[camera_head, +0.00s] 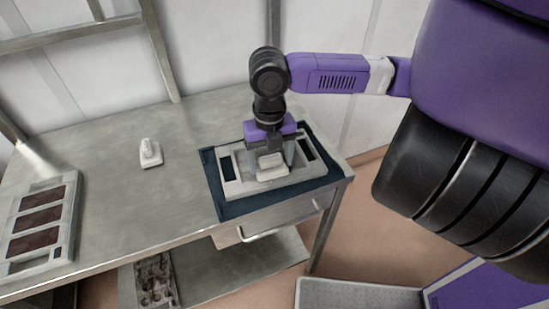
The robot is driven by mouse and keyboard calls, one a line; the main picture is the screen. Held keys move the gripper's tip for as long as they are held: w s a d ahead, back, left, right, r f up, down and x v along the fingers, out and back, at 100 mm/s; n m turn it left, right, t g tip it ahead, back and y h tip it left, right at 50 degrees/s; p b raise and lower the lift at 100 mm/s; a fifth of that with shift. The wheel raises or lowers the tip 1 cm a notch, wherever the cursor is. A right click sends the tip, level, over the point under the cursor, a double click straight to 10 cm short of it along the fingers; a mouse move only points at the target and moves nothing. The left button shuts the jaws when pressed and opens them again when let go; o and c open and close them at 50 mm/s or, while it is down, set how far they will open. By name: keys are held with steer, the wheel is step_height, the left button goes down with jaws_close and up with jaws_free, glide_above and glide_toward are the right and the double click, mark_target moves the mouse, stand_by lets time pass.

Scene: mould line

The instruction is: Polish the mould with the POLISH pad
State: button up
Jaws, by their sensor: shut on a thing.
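The mould (234,186) is a light grey block with dark slots, lying on a dark blue mat (226,209) at the right end of the metal bench. My gripper (271,158) points down over the middle of the mould. It is shut on a pale pad (271,166), which is low over the mould's face. I cannot tell whether the pad touches it. No label can be read on the pad. My fingers and wrist hide part of the pad and the mould's middle.
A small white pad-like piece with a knob (150,154) stands on the bench, left of the mat. A grey block with brown recesses (50,212) lies at the far left. Bare bench top lies between. A drawer (277,218) with a handle is under the mat's end.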

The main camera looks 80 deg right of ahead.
steer(key=shift+w+a, duration=0.35)
steer(key=shift+w, duration=0.4)
steer(key=shift+w+a, duration=0.4)
steer(key=shift+w, duration=0.4)
steer(key=shift+w+a, duration=0.35)
steer(key=shift+w, duration=0.4)
steer(key=shift+s+d+f+b, duration=0.15)
steer(key=shift+s+d, duration=0.5)
steer(key=shift+s, duration=0.65)
steer(key=shift+s+d+r+b, duration=0.1)
steer(key=shift+s+d+b, duration=0.35)
steer(key=shift+s, duration=0.9)
steer(key=shift+s+d+f+b, duration=0.1)
steer(key=shift+s+d, duration=0.7)
steer(key=shift+s, duration=0.5)
steer(key=shift+s+d+r, duration=0.1)
steer(key=shift+s+d, duration=0.25)
steer(key=shift+s, duration=0.4)
steer(key=shift+s+d+r, duration=0.1)
steer(key=shift+s+d, duration=0.25)
steer(key=shift+s, duration=0.4)
steer(key=shift+r, duration=0.1)
step_height(320, 180, up, 8)
steer(key=p, duration=0.6)
